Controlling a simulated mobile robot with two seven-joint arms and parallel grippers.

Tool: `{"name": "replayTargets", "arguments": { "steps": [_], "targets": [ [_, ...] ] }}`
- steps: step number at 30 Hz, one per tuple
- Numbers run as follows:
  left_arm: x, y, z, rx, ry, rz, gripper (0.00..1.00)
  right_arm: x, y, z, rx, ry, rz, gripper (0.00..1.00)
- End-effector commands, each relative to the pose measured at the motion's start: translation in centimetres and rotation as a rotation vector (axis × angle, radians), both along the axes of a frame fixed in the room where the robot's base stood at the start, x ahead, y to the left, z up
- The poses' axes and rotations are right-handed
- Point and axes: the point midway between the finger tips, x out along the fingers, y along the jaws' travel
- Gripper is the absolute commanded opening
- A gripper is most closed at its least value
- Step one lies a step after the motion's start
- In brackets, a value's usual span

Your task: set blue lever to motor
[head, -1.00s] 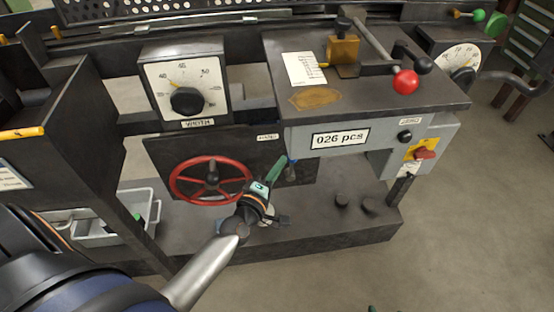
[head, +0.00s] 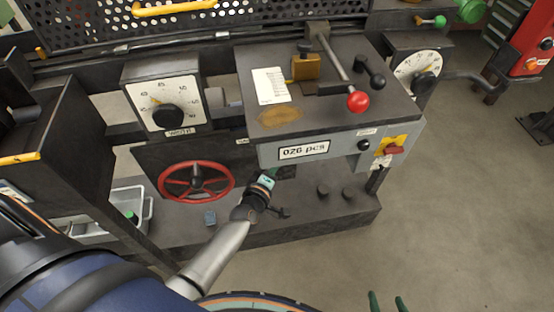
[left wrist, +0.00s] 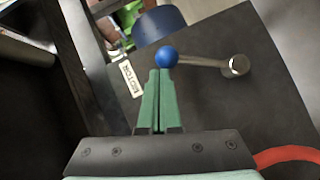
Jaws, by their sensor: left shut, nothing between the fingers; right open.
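The blue lever shows in the left wrist view as a blue ball knob (left wrist: 167,57) on a metal rod, with its round pivot to the right. A white label reading MOTOR (left wrist: 131,79) lies just left of the knob. My left gripper (left wrist: 161,72) is shut, its green fingertips at the near side of the knob; I cannot tell whether they touch. In the head view my left gripper (head: 272,172) is below the front of the counter box, and the lever is hidden there. My right gripper (head: 385,300) is open and empty, only its green fingertips showing at the bottom edge.
A red handwheel (head: 196,182) is left of my left gripper. The grey panel with the 026 pcs display (head: 303,150) overhangs it. A red-knobbed lever (head: 358,102) and a dial (head: 167,115) sit above.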

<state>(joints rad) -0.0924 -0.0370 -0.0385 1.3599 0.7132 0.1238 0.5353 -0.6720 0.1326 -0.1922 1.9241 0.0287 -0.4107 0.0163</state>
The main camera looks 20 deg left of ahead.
Motion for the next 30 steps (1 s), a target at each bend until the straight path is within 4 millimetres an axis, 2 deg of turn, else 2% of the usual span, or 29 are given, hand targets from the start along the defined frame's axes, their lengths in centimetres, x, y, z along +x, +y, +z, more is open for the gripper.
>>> {"name": "replayTargets", "arguments": {
  "steps": [22, 30],
  "targets": [
    [0.16, -0.37, 0.12, -0.003, -0.001, -0.006, 0.0, -0.06, -0.03, 0.05, 0.001, 0.001, -0.001, 0.69],
    [0.0, -0.62, 0.75, -0.003, -0.001, -0.005, 0.0, 0.06, -0.09, 0.92, 0.001, -0.008, -0.003, 0.69]
  ]
}}
